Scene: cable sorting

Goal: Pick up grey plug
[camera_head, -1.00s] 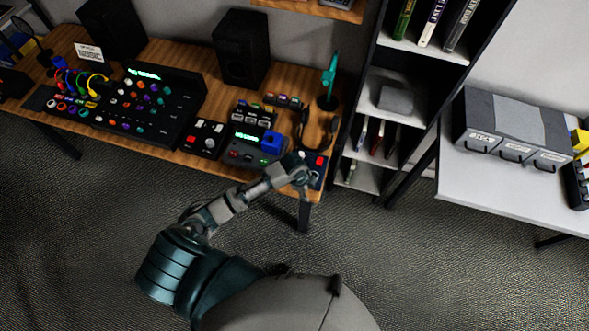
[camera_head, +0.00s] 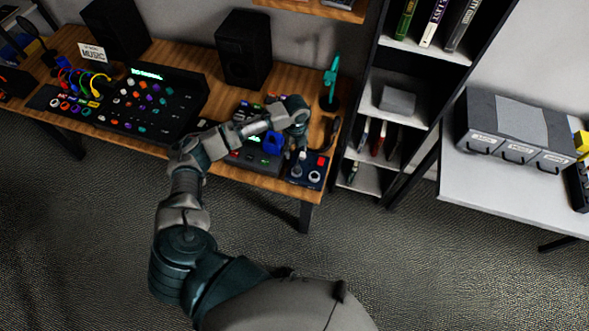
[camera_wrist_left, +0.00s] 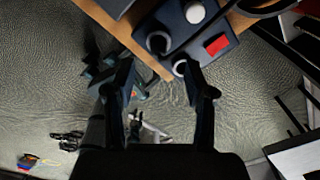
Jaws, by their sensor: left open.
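A small dark box (camera_head: 305,180) sits at the front right corner of the wooden desk, with a red square and light round parts on top. In the left wrist view the box (camera_wrist_left: 190,30) carries a grey ring-shaped piece (camera_wrist_left: 158,42), which looks like the grey plug, and a similar ring near its edge. My left gripper (camera_head: 298,160) points down over the box in the head view. In the left wrist view its two fingers (camera_wrist_left: 157,78) are apart, with nothing seen between the tips. I cannot tell how high they are above the box. My right gripper is out of view.
A blue block (camera_head: 272,142) on a dark device stands just left of my gripper. A teal stand (camera_head: 330,80) and a speaker (camera_head: 244,48) are behind. A black shelf (camera_head: 375,100) stands to the right. The front desk edge is close to the box.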

